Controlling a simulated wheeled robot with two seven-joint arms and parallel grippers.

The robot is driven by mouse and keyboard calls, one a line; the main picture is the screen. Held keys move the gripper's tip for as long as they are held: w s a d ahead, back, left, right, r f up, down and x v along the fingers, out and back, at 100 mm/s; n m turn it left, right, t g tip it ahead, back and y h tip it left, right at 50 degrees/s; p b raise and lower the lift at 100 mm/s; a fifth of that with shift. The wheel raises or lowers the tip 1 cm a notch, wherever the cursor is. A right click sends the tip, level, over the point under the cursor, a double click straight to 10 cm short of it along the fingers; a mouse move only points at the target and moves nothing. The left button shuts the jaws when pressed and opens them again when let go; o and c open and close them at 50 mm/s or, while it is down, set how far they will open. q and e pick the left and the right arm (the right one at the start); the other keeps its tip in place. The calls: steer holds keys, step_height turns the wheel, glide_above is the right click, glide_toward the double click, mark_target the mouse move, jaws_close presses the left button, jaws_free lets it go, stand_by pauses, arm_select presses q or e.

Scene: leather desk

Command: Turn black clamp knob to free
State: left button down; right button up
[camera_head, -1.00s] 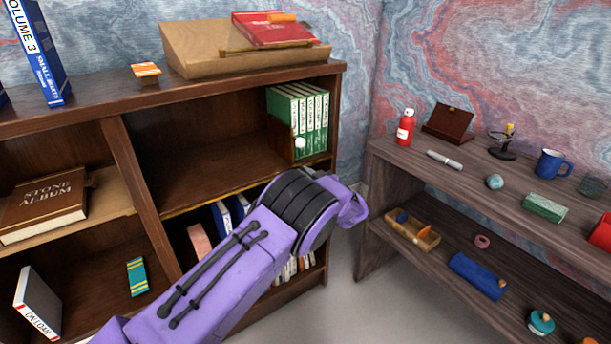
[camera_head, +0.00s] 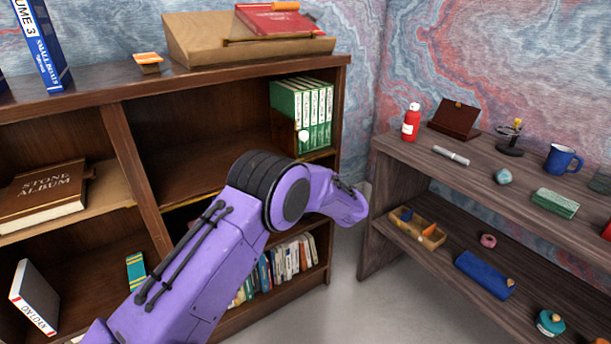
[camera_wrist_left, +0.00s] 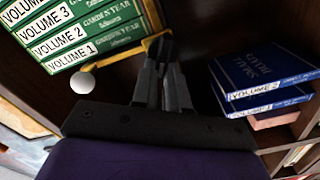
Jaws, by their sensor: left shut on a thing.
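In the left wrist view, my left gripper (camera_wrist_left: 161,50) is shut, its two dark fingers meeting at a small black piece at the brass bar beside the green volumes (camera_wrist_left: 82,28). This piece looks like the black clamp knob, but the fingertips cover most of it and its turn angle cannot be told. A white ball (camera_wrist_left: 83,83) sits at the bar's other end; it also shows in the head view (camera_head: 304,136). In the head view, my purple left arm bends in front of the bookcase and the gripper is hidden. My right gripper is in neither view.
Blue volumes (camera_wrist_left: 262,75) lie close to the right of the fingers in the wrist view. The bookcase (camera_head: 113,150) has a divider and shelf edges around the arm. A side shelf (camera_head: 420,160) with small items stands at right; bare floor lies between.

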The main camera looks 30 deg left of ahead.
arm_select(q)
steer(key=shift+s+f+n+b, duration=0.1)
steer(key=shift+f+n+b, duration=0.1)
steer(key=shift+n+b, duration=0.6)
steer(key=shift+f+n+b, duration=0.2)
steer(key=shift+n+b, duration=0.05)
steer(key=shift+n, duration=1.05)
steer(key=c, duration=1.1)
jaws_free()
steer(key=shift+c, duration=0.2)
steer(key=v, duration=1)
steer(key=shift+d+p, duration=0.3)
